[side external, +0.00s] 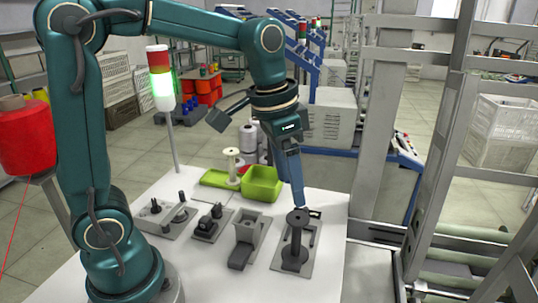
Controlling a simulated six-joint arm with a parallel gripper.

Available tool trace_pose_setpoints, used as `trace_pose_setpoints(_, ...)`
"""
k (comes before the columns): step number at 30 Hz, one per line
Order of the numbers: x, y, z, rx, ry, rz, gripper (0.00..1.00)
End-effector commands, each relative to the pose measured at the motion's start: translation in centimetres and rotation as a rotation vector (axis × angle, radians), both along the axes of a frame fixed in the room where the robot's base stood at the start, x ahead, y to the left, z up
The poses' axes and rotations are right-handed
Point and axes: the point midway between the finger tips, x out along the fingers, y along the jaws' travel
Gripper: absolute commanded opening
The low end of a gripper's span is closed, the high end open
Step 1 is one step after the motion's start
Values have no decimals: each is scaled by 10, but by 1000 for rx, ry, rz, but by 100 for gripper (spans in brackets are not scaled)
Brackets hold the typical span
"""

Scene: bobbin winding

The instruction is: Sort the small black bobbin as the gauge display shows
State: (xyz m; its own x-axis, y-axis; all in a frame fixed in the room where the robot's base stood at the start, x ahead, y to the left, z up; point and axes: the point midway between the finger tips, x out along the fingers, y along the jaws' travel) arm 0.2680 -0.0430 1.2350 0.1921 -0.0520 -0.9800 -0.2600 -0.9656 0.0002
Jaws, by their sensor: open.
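A black bobbin-shaped spool (294,239) stands upright on the grey plate (268,262) at the right of the white table. My gripper (300,207) points down just behind the spool's top flange. Its jaws are open. Its fingertips are small and partly hidden by the flange, and I cannot tell whether they touch it. A small dark device with a pale face (315,212) sits beside the spool's top; I cannot read it or tell whether it is the gauge display.
A green bin (262,184) and a low green tray (214,179) holding a pale spool (232,167) stand at the table's back. Grey fixtures (207,224) line the table to the left. A signal tower (161,78) glows green. A metal frame (440,150) rises at the right.

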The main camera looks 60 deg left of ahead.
Motion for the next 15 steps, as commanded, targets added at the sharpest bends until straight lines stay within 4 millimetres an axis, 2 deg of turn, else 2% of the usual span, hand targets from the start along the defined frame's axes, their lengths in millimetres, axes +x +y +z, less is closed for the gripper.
trace_pose_setpoints(15,6,-2,-37,0,4,1,75)
